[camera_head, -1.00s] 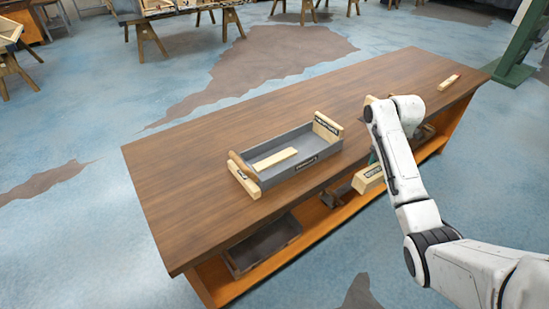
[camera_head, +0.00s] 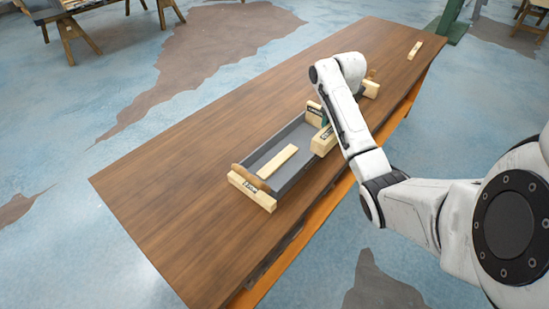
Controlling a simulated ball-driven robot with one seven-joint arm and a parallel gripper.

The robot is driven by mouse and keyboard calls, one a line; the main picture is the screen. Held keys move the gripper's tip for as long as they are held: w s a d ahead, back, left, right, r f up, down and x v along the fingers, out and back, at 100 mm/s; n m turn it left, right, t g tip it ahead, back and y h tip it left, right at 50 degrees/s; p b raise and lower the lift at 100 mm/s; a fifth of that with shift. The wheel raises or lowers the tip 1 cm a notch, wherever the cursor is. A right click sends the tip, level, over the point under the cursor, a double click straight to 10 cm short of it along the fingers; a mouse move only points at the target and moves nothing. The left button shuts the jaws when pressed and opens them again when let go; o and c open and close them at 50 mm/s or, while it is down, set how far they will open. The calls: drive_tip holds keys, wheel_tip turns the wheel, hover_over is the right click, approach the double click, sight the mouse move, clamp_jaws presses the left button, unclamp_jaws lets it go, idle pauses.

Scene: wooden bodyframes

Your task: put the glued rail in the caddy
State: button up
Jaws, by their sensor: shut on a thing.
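The caddy is a grey tray (camera_head: 297,139) with pale wooden end pieces, standing on the brown workbench. A pale wooden strip (camera_head: 277,161) lies inside it. My gripper (camera_head: 325,127), mostly hidden behind my own arm, is shut on a pale wooden rail (camera_head: 322,144) with a dark label too small to read. The rail is at the caddy's right end, over or right beside its near wall; I cannot tell whether it touches. I cannot confirm from its label that it is the glued rail.
The workbench (camera_head: 170,180) is clear to the left of the caddy. Another pale wooden piece (camera_head: 370,89) lies partly hidden behind my arm, and a small wooden bar (camera_head: 415,50) lies at the bench's far end. Trestles (camera_head: 78,33) stand behind on the floor.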

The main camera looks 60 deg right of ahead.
drive_tip(key=w+a+f, duration=0.2)
drive_tip(key=w+f, duration=0.2)
drive_tip(key=w+a+f, duration=0.2)
drive_tip(key=w+f, duration=0.2)
drive_tip(key=w+a+f, duration=0.2)
drive_tip(key=w+f, duration=0.2)
drive_tip(key=shift+a+f+b, duration=0.15)
drive_tip(key=shift+a+b, duration=0.05)
drive_tip(key=shift+b, duration=0.1)
drive_tip(key=shift+f, duration=0.25)
drive_tip(key=shift+f, duration=0.4)
drive_tip(key=shift+f+b, duration=0.2)
drive_tip(key=shift+b, duration=0.15)
drive_tip(key=o, duration=1)
